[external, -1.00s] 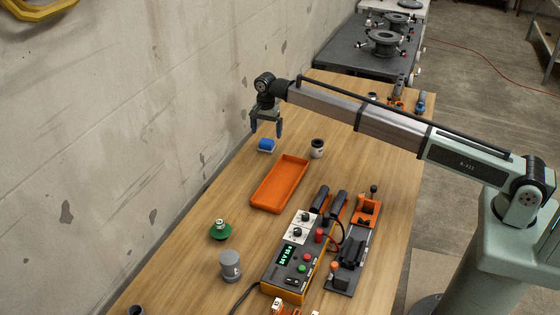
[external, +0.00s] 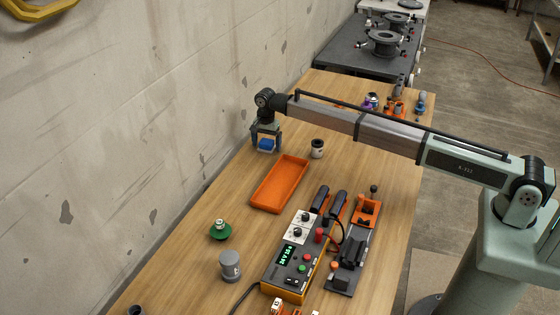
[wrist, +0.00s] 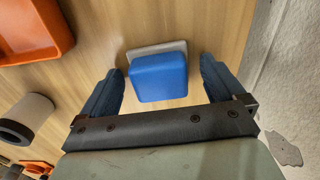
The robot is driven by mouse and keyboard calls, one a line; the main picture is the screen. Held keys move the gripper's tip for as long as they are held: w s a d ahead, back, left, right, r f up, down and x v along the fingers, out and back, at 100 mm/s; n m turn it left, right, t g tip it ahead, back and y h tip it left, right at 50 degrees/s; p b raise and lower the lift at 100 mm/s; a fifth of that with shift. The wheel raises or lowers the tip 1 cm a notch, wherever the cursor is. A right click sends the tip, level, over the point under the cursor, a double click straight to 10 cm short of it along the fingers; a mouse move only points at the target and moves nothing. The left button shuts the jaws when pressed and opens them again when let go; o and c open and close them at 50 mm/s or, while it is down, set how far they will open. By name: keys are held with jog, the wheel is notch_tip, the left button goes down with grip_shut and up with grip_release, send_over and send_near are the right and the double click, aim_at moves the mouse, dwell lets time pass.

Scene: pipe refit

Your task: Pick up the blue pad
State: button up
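The blue pad (wrist: 158,78) is a rounded blue block on a thin white base (wrist: 157,48), in the upper middle of the wrist view. In the external view the blue pad (external: 267,144) is at the far left of the table, near the wall. My gripper (wrist: 161,78) is open, with one finger on each side of the pad; gaps show between fingers and pad in the wrist view. In the external view my gripper (external: 267,147) is lowered around the pad.
An orange tray (external: 280,184) lies close in front of the pad. A white cup with a dark top (external: 317,148) stands to the right. The wall is close on the left. A control box (external: 287,268) and a green knob (external: 220,230) are farther toward the front.

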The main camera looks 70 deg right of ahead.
jog(key=c, duration=1)
jog(key=shift+r, duration=0.1)
